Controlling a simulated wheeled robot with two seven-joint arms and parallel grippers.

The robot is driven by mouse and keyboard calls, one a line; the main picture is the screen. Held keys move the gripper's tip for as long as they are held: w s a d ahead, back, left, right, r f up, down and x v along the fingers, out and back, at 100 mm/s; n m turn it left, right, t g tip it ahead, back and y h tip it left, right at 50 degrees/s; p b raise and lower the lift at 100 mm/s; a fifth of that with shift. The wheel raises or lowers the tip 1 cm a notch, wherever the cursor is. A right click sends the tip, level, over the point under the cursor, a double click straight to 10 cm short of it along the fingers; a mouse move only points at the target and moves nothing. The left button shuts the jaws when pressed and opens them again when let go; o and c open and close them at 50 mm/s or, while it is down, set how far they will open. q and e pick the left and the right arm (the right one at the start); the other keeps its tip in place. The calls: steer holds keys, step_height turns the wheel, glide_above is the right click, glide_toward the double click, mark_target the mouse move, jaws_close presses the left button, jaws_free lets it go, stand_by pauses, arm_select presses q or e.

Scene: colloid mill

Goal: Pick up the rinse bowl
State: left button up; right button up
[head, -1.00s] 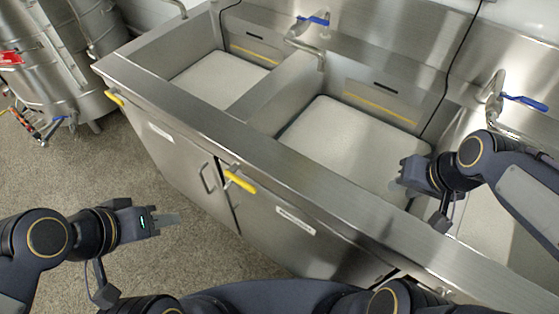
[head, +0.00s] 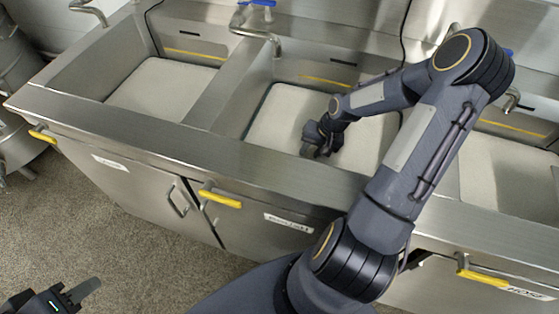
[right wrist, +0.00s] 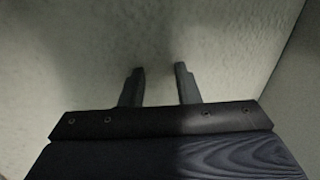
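I cannot make out a separate rinse bowl in either view. My right gripper (head: 312,150) hangs down inside the middle sink basin (head: 272,112), near its front wall. The right wrist view shows the two fingers of this gripper (right wrist: 160,72) apart with nothing between them, facing a pale, rough surface (right wrist: 215,45). I cannot tell the exact gap to that surface. My left gripper (head: 84,290) is at the bottom left, over the floor and away from the sink. Its fingers show from the side, so its opening is unclear.
The left basin (head: 163,90) looks empty. Part of a right basin (head: 505,175) shows beyond my right arm. Taps (head: 258,30) stand along the back. The front rim (head: 190,142) and yellow cabinet handles (head: 220,198) lie between me and the basins. Floor (head: 100,225) is open at left.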

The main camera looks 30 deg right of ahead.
mark_target(306, 157)
steer(key=x, duration=0.3)
steer(key=shift+f, duration=0.4)
jaws_close()
